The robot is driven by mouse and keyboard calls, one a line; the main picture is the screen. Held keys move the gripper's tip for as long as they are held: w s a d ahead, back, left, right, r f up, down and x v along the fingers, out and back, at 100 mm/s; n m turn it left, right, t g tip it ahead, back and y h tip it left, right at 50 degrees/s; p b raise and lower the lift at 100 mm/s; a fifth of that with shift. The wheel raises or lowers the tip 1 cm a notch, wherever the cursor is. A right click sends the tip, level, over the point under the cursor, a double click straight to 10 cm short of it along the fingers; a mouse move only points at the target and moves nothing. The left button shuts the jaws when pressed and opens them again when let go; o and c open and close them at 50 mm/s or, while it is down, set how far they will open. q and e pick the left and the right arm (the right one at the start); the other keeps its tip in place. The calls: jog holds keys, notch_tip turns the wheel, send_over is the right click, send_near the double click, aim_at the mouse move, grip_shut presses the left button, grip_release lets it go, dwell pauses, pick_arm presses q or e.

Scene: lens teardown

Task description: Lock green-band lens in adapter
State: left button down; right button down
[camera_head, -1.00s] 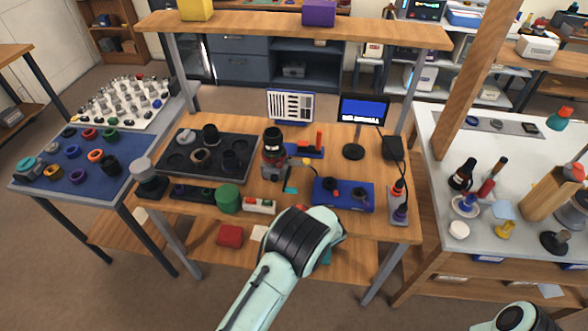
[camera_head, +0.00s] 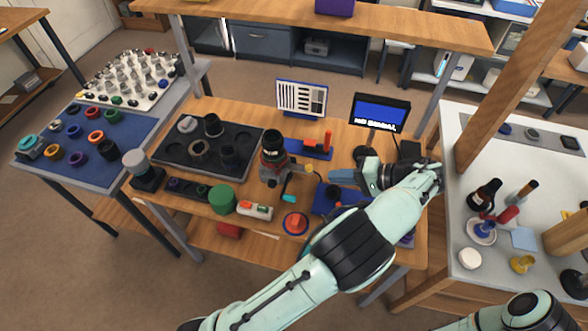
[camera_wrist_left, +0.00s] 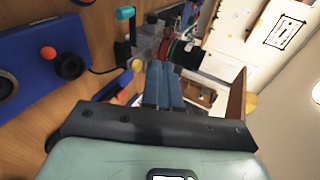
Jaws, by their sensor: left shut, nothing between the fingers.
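A dark, upright lens (camera_head: 272,142) stands on a grey adapter mount (camera_head: 270,172) in the middle of the bench. In the left wrist view, the mount (camera_wrist_left: 145,42) lies ahead of the fingers, with red and greenish rings beside it and a dark lens body (camera_wrist_left: 187,55). The lens seems to be seated, but I cannot tell if it is locked. My left gripper (camera_head: 338,176) is to the right of the mount, pointing left toward it, apart from it. In the wrist view its blue fingers (camera_wrist_left: 165,65) are together and empty. My right gripper is out of frame.
A blue box with a knob (camera_head: 328,200) is under my left wrist. A monitor (camera_head: 380,112) stands close behind my gripper. A cyan lever (camera_head: 289,198) and a red button (camera_head: 295,222) lie in front of the mount. A dark tray (camera_head: 172,150) is to the left.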

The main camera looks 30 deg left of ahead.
pick_arm(q)
jog(key=shift+s, duration=0.1)
jog(key=r+x, duration=0.1)
jog(key=x, duration=1.3)
jog(key=shift+a, duration=0.2)
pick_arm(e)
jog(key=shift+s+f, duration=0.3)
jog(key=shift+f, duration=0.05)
pick_arm(q)
jog(key=shift+b, duration=0.3)
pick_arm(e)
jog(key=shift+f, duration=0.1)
pick_arm(q)
jog(key=shift+s+a+m+t+b, duration=0.1)
jog(key=shift+s+m+t+b, duration=0.05)
jog(key=shift+m+t+b, duration=0.3)
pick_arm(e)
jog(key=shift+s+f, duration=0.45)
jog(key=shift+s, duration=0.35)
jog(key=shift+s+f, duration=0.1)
